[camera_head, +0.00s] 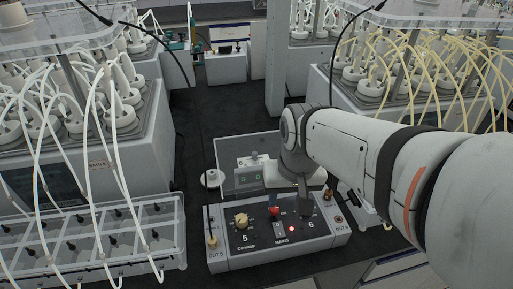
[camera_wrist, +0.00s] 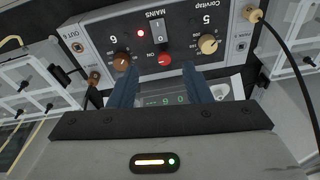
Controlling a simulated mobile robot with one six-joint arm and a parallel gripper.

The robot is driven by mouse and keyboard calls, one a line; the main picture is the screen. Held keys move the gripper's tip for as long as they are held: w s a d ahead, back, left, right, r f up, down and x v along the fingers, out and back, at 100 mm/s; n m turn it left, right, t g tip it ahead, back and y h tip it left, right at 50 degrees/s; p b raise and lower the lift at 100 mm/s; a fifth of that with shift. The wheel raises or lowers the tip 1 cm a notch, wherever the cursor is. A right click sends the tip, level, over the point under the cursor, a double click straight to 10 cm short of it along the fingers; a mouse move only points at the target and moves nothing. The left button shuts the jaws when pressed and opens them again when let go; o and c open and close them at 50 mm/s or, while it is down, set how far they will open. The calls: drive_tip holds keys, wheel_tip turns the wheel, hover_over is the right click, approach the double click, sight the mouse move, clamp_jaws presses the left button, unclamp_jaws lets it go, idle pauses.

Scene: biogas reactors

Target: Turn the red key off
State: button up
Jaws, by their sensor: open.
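The red key (camera_head: 273,211) is a small red knob near the back edge of the grey control box (camera_head: 225,262), above the MAINS switch (camera_head: 280,230). In the wrist view the red key (camera_wrist: 163,60) lies between the two blue fingertips of my gripper (camera_wrist: 160,72), roughly centred, slightly beyond them. My gripper is open and holds nothing. I cannot tell how far the fingertips are above the panel. A red light (camera_wrist: 141,33) is lit beside the MAINS switch. In the head view my wrist hides most of the fingers.
A tan dial (camera_wrist: 208,44) marked 5 and a brown dial (camera_wrist: 122,60) flank the red key. A black cable rises from the yellow plug (camera_head: 212,241) at the box's left. A clear-lidded device with a green display (camera_head: 250,177) stands behind. Tubed reactors (camera_head: 120,160) stand left.

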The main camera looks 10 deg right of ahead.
sight(274, 211)
drive_tip(key=w+d+f+m+g+y+p, duration=0.25)
drive_tip(key=w+f+m+g, duration=0.2)
drive_tip(key=w+m, duration=0.35)
drive_tip(key=shift+g+y, duration=0.25)
drive_tip(key=shift+g, duration=0.1)
drive_tip(key=x, duration=0.4)
drive_tip(key=w+x, duration=0.1)
drive_tip(key=x, duration=0.2)
drive_tip(key=shift+a+f, duration=0.15)
drive_tip(key=shift+a, duration=0.05)
drive_tip(key=c, duration=0.9)
clamp_jaws()
